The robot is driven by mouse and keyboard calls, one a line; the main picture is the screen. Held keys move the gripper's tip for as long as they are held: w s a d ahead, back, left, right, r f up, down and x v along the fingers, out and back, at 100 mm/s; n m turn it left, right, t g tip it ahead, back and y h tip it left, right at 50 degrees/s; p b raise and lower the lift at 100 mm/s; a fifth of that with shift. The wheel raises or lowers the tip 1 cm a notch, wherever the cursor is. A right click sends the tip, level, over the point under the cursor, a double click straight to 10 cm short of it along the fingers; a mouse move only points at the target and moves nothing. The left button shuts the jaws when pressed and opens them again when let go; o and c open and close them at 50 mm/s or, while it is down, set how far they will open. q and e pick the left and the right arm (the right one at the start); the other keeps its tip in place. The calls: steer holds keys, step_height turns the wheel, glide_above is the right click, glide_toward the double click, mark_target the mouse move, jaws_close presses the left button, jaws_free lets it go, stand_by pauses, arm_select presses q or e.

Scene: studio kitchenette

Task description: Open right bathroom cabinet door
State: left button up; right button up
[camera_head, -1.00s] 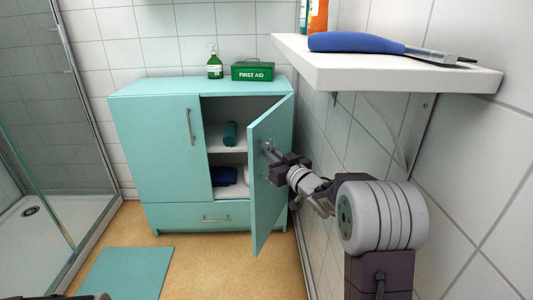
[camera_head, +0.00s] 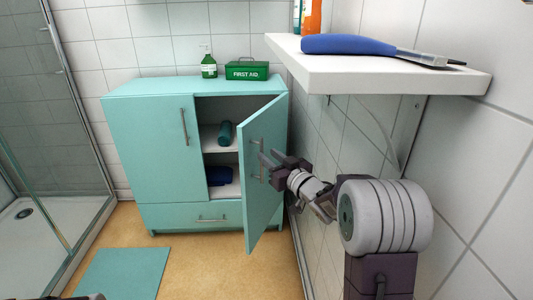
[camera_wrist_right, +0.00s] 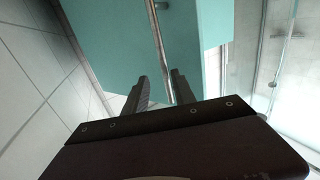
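The teal cabinet (camera_head: 155,150) has its right door (camera_head: 264,200) standing well open, swung out toward me. Its left door (camera_head: 160,140) is closed. The right door's metal bar handle (camera_head: 261,147) is on the door's outer face. My right gripper (camera_head: 268,167) is at this handle. In the right wrist view, the handle (camera_wrist_right: 157,35) runs down between the two separated fingers of my right gripper (camera_wrist_right: 160,88), closer to the right finger. Whether it touches that finger is unclear. My left gripper's fingers do not show.
Inside are a rolled teal towel (camera_head: 225,132) and dark blue cloth (camera_head: 219,176). A green bottle (camera_head: 209,66) and first aid box (camera_head: 246,71) stand on top. A white wall shelf (camera_head: 390,80) overhangs my right arm. A teal mat (camera_head: 125,273) lies on the otherwise clear floor.

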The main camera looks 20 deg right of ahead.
steer(key=s+d+b, duration=0.1)
steer(key=s+b, duration=0.2)
steer(key=s, duration=0.3)
steer(key=shift+s+d+b, duration=0.15)
steer(key=shift+s+b, duration=0.2)
steer(key=shift+b, duration=0.05)
steer(key=shift+f, duration=0.1)
